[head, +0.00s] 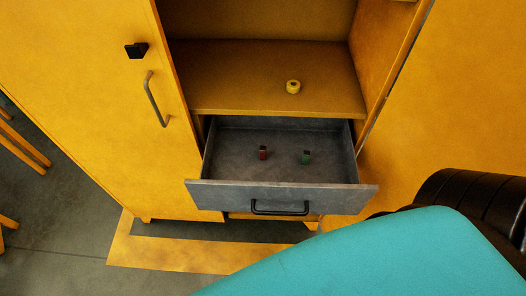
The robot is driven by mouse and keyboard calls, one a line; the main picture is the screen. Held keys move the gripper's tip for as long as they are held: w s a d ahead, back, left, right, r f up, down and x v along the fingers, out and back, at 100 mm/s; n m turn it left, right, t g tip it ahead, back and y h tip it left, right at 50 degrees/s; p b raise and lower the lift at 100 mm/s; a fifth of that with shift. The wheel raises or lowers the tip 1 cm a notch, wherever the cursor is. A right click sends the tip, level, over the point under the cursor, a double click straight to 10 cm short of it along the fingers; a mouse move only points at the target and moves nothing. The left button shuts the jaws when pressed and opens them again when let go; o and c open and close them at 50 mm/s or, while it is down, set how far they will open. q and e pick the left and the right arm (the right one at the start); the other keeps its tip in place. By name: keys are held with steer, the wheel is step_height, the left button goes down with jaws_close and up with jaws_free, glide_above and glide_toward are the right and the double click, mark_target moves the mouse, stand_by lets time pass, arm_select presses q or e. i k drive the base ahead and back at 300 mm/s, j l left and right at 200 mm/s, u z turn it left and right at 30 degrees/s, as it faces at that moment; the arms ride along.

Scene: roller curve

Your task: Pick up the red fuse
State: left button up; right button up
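The red fuse (263,153) is a small dark red piece standing inside the open grey drawer (280,196), left of the drawer's middle. A similar green fuse (306,157) stands to its right in the same drawer, with a gap between them. Neither of my grippers shows in the head view. A large teal and black form fills the lower right corner, and it does not cover the drawer.
A yellow roll-like object (293,87) lies on the cabinet shelf (240,75) above the drawer. The yellow cabinet's left door (95,90) and right door (460,90) flank the opening. The drawer's front has a black handle (280,210). Grey floor lies at left.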

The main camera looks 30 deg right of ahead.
mark_target(262, 151)
steer(key=z, duration=1.05)
